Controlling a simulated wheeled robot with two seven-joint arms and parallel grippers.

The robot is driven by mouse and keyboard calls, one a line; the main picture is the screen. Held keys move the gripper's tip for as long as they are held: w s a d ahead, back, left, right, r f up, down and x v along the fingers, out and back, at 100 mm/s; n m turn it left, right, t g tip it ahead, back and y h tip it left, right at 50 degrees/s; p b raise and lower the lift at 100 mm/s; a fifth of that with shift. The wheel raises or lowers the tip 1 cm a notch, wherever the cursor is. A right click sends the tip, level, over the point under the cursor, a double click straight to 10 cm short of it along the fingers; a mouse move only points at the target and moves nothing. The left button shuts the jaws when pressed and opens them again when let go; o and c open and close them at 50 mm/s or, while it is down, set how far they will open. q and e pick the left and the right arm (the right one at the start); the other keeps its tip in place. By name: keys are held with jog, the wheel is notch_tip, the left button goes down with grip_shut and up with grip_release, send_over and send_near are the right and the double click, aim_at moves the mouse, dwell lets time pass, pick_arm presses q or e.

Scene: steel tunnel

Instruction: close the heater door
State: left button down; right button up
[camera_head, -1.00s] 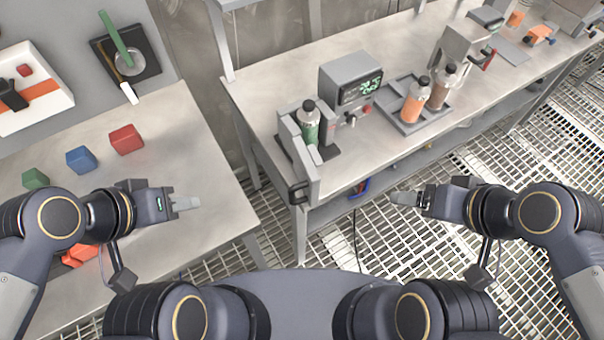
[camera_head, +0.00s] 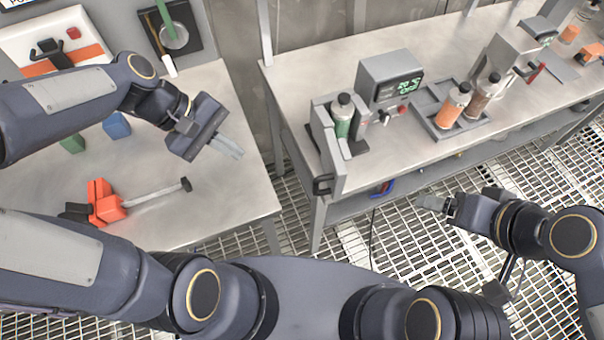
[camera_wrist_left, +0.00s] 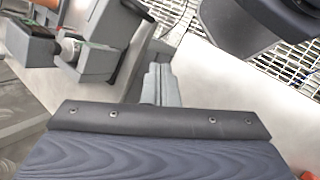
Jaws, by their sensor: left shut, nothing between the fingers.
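The heater (camera_head: 391,78) is a grey box with a lit green display on the bench to the right. Left of it, a bottle with green contents (camera_head: 342,116) stands in a grey holder. The heater door (camera_head: 329,152) is a grey upright panel, swung out towards the bench's front edge, with a dark handle (camera_head: 322,185) at its near end. My left gripper (camera_head: 228,147) is shut and empty, left of the door and apart from it, over the left table's edge; its fingers also show in the left wrist view (camera_wrist_left: 161,86). My right gripper (camera_head: 432,203) is right of the door, over the floor grating.
A grey tray (camera_head: 428,107) with two bottles sits right of the heater. On the left table lie an orange-red tool (camera_head: 106,203), a blue block (camera_head: 116,125) and a green block (camera_head: 73,143). A gap separates table and bench.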

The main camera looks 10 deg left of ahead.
aim_at(327, 166)
pick_arm(q)
jog(key=w+d+f+n+g+h, duration=0.2)
jog(key=w+f+n+g, duration=0.1)
jog(key=w+f+n, duration=0.4)
jog(key=s+d+f+m+p, duration=0.1)
jog(key=s+d+f, duration=0.3)
jog(key=d+f, duration=0.3)
jog(key=d, duration=0.3)
jog(key=shift+d+f+p, duration=0.3)
jog(key=shift+d+p, duration=0.05)
jog(key=shift+d, duration=0.05)
jog(key=shift+d, duration=0.1)
